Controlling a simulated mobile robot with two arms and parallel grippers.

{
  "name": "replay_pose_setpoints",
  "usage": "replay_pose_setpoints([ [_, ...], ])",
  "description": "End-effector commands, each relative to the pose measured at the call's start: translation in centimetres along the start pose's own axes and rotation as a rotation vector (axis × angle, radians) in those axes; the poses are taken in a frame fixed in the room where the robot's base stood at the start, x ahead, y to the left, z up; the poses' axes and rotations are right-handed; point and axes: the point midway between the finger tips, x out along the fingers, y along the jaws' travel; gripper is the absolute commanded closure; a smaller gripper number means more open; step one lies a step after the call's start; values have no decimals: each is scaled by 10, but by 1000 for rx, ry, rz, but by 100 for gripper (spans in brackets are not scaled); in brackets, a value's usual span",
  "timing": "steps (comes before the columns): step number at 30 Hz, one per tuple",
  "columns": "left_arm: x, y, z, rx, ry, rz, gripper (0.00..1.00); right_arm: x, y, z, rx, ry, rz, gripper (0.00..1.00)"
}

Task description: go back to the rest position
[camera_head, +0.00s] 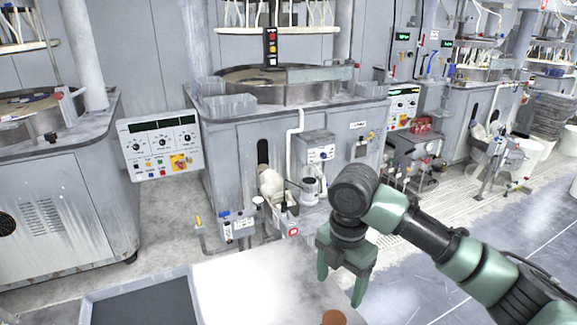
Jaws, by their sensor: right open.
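My right gripper (340,287) shows at the lower middle of the head view, on a green and black arm that comes in from the lower right. Its two green fingers point down and stand apart, with nothing seen between them. It is above the right part of a white table top (240,280). My left gripper is not in view.
A grey tray (180,272) with a dark inside lies on the table's left. A brown round thing (334,318) is cut off at the bottom edge. Behind stand a polishing machine (235,150), a control panel (160,144) and another machine (60,200). Floor shows at right.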

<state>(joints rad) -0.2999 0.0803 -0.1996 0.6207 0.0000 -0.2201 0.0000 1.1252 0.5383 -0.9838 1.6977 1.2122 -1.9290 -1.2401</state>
Motion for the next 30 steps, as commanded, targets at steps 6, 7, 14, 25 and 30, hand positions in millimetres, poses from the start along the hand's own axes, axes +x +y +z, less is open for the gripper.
replay_pose_setpoints([
  [6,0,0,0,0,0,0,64,60,-2,-54,156,80,75,29],
  [7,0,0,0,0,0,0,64,69,-3,-63,198,97,94,29],
  [14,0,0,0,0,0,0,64,119,-22,-117,593,233,207,29],
  [25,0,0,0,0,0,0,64,167,-110,-128,1415,321,286,29],
  [30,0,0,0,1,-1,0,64,177,-154,-118,1676,278,300,29],
])
